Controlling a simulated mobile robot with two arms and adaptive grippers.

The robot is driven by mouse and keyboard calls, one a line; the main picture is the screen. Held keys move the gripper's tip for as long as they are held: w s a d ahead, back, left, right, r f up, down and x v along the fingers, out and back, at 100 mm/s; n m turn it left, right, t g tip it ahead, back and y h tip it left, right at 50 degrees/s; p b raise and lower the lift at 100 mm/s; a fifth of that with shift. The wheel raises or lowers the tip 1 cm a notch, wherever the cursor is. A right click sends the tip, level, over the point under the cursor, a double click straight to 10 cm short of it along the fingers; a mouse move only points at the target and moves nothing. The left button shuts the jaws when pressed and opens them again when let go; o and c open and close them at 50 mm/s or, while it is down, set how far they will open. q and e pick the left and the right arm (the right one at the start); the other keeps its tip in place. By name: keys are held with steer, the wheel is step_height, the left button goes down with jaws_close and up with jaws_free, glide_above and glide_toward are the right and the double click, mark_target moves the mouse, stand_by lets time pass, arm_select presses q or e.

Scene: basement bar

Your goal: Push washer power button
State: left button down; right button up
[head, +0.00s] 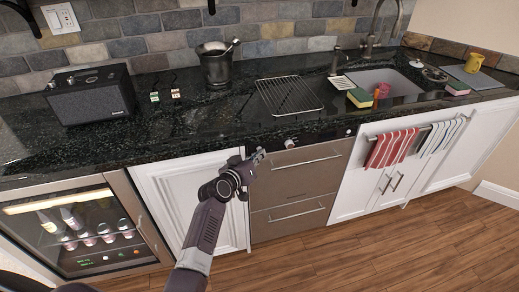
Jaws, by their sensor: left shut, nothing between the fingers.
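The washer (296,187) is a stainless steel front with two drawers and long bar handles, set under the dark counter in the middle. A dark control strip runs along its top edge. A small light-coloured control (290,143) sits on this strip near its left part, and a small round white spot (348,132) shows near its right end. I cannot tell which of these is the power button. My left gripper (260,156) is shut and empty at the washer's upper left corner, left of the small control and apart from it. My right gripper is not in view.
A white cabinet door (180,195) and a glass-front drinks fridge (90,232) stand to the left. Striped towels (392,148) hang on a bar at right. On the counter are a speaker (91,96), an ice bucket (217,65), a wire rack (288,97) and a sink (385,82).

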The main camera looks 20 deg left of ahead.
arm_select(q)
steer(key=shift+s+d, duration=0.3)
steer(key=shift+s, duration=0.1)
steer(key=shift+s, duration=0.1)
steer(key=s+d+p, duration=0.1)
steer(key=s, duration=0.1)
steer(key=s+d+p, duration=0.2)
steer(key=shift+s+d, duration=0.15)
steer(key=shift+s, duration=0.25)
